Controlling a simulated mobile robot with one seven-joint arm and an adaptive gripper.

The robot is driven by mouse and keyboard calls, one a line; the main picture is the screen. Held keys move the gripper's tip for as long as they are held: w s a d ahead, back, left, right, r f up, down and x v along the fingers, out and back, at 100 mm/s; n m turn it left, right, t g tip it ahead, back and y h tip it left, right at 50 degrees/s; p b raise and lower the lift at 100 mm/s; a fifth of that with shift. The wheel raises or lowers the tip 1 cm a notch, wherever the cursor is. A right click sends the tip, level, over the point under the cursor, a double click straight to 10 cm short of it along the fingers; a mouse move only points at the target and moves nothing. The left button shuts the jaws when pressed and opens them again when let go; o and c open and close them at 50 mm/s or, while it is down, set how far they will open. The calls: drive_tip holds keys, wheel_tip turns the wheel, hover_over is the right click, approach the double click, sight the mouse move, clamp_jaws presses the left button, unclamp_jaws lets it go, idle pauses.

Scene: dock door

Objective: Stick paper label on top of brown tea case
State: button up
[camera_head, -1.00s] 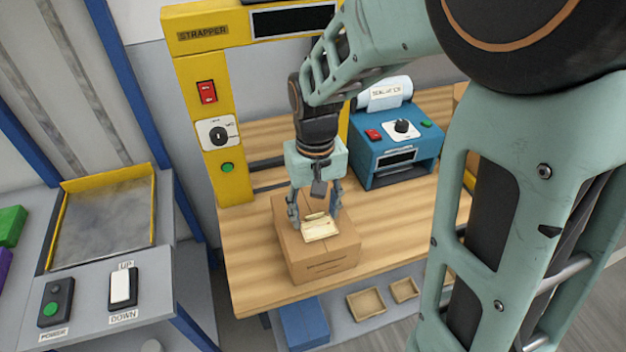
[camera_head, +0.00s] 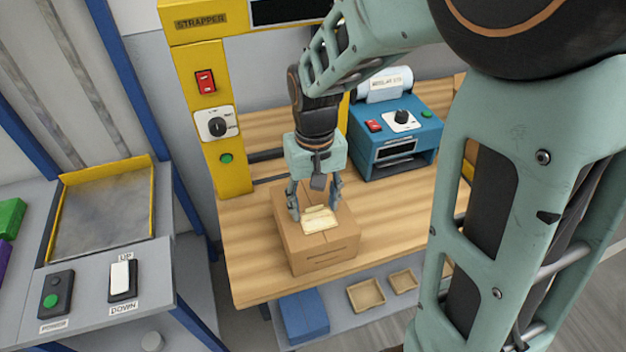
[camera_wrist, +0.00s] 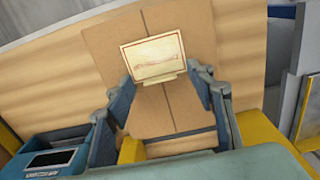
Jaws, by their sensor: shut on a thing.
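The brown tea case (camera_head: 300,250) is a closed cardboard box standing on the wooden bench, and its top also fills the middle of the wrist view (camera_wrist: 106,48). The paper label (camera_head: 320,220) is a small cream sheet with a raised tab, over the top of the case. In the wrist view the label (camera_wrist: 153,58) faces me, with faint print. My gripper (camera_head: 316,205) points down above the case, its fingers shut on the label's tab. I cannot tell whether the label touches the case top.
A yellow strapper frame (camera_head: 218,155) stands at the back left of the bench (camera_head: 245,265). A blue label printer (camera_head: 395,140) stands behind the case to the right. A blue bin (camera_head: 303,318) and two small trays (camera_head: 366,297) are below. A grey control panel (camera_head: 150,285) is at left.

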drive_tip(key=o, duration=0.8)
drive_tip(key=shift+c, duration=0.2)
drive_tip(key=shift+r, duration=0.1)
